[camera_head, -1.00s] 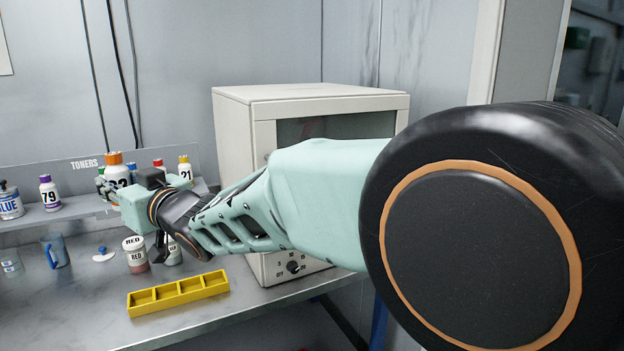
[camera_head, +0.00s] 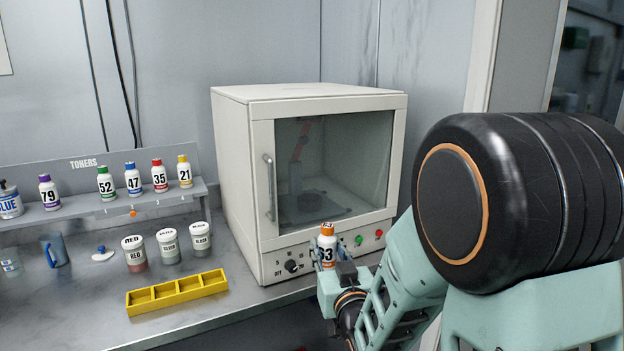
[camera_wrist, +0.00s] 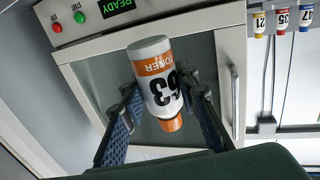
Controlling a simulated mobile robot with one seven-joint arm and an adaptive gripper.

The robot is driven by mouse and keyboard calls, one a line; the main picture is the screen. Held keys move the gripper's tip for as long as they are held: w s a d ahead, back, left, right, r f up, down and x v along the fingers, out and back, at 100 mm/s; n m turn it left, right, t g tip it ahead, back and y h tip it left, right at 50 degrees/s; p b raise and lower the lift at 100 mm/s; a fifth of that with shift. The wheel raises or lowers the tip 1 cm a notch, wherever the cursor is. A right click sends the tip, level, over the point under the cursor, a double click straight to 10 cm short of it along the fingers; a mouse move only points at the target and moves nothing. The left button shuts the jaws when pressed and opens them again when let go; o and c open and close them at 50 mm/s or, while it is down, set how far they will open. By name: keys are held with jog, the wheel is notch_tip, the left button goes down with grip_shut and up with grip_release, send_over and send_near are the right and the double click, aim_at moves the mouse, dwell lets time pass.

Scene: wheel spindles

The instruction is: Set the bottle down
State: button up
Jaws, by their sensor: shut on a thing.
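The bottle (camera_head: 326,247) is white with an orange cap and an orange band, marked 63. The bottle looks upright in the head view, held in the air near the front edge of the bench. In the wrist view, the bottle (camera_wrist: 152,68) sits between the two fingers of my gripper (camera_wrist: 163,92), with the cabinet door behind it. Whether its base touches anything is hidden in the head view.
A white cabinet (camera_head: 232,165) with a shut glass door stands on the bench. Jars, a blue mug (camera_head: 55,251) and a yellow tray (camera_head: 178,294) are on the bench.

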jog(key=w+d+f+m+h, duration=0.1)
jog(key=d+f, duration=0.4)
jog(key=d, duration=0.5)
jog(key=shift+w+m+h, duration=0.4)
jog(key=shift+m+h, duration=0.2)
jog(key=shift+h, duration=0.6)
jog(key=shift+f, duration=0.2)
jog(key=shift+r, duration=0.1)
jog(key=s+r+p, duration=0.3)
jog(key=s+p, duration=0.3)
jog(key=p, duration=0.9)
jog(key=shift+s+d+p, duration=0.15)
jog(key=shift+s+p, duration=0.15)
jog(key=shift+p, duration=0.05)
jog(key=shift+s+a, duration=0.1)
jog(key=shift+a, duration=0.15)
